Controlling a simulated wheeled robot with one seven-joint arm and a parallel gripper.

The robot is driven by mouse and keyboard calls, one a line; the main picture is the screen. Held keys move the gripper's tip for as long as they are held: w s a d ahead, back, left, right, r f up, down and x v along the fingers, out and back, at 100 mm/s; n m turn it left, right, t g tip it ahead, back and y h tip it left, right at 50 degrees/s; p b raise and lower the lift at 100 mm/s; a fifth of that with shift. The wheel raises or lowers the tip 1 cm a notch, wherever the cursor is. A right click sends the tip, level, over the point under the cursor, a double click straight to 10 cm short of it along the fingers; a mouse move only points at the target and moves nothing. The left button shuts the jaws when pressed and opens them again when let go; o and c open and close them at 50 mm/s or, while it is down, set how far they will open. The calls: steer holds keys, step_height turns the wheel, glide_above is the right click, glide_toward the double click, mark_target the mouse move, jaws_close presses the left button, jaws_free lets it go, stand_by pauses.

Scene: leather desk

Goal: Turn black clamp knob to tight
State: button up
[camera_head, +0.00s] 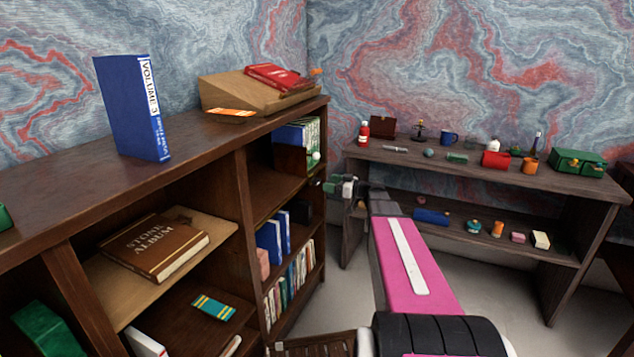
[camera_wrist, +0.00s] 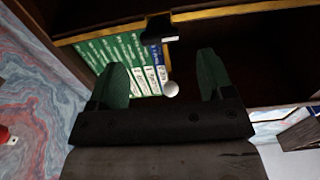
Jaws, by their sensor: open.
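A black clamp knob (camera_wrist: 161,28) with a small pale marking shows at the top of the wrist view, against the front edge of a shelf. In the head view a small dark piece (camera_head: 317,182) at the bookcase's right end appears to be the same knob. My gripper (camera_head: 338,186) is just right of it in the head view. In the wrist view its green fingers (camera_wrist: 163,70) are spread apart with nothing gripped. The knob lies beyond the fingertips, apart from them. The marking is too small to read.
A white ball (camera_wrist: 171,89) shows between the fingers in the wrist view, in front of green and blue books (camera_wrist: 129,60). The wooden bookcase (camera_head: 190,130) fills the left. A desk (camera_head: 440,164) with several small objects stands at the back right.

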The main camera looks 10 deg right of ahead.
mark_target(319, 181)
steer(key=shift+x, duration=3.15)
steer(key=c, duration=0.9)
